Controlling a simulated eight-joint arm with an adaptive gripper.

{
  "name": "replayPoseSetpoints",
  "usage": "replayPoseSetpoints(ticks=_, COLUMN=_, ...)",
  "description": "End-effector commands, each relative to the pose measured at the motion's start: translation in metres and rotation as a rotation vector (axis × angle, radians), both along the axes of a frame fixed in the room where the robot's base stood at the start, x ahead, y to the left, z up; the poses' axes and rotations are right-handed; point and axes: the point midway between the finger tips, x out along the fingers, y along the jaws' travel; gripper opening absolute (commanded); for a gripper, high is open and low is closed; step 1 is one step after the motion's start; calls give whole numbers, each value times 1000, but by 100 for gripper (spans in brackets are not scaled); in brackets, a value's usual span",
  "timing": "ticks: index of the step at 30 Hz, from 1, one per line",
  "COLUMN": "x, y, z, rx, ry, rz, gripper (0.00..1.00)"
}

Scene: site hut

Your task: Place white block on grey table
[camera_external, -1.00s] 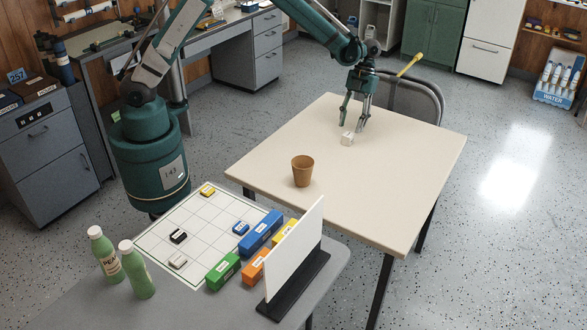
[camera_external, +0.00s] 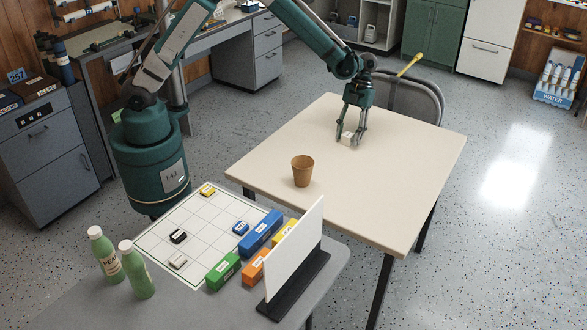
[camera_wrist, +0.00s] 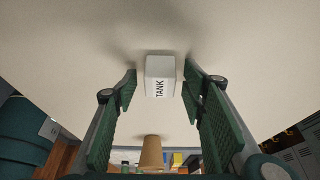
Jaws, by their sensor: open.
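A small white block (camera_external: 346,138) rests on the cream-topped table, toward its far side. In the wrist view the white block (camera_wrist: 160,77) shows the word TANK and sits between my fingertips, with a gap on each side. My gripper (camera_external: 350,138) is low over the table, its fingers either side of the block. In the wrist view my gripper (camera_wrist: 160,88) is open and empty. The grey table (camera_external: 95,292) is in the near left foreground, lower left of the cream table. It carries a white grid board (camera_external: 205,226).
A brown cup (camera_external: 303,171) stands on the cream table (camera_external: 400,180). The grey table holds several coloured blocks, two green bottles (camera_external: 140,270) and an upright white panel (camera_external: 294,250) on a black base. A chair (camera_external: 415,95) stands behind the cream table.

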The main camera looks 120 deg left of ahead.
Motion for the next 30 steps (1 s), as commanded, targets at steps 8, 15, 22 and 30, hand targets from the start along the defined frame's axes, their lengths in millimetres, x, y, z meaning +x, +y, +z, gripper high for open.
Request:
replayPoseSetpoints(ticks=8, x=0, y=-1, z=-1, rx=0, ry=0, rz=0, gripper=41)
replayPoseSetpoints(ticks=15, x=0, y=-1, z=-1, rx=0, ry=0, rz=0, gripper=41)
replayPoseSetpoints(ticks=22, x=0, y=-1, z=-1, rx=0, ry=0, rz=0, gripper=20)
replayPoseSetpoints(ticks=30, x=0, y=-1, z=-1, rx=0, ry=0, rz=0, gripper=9)
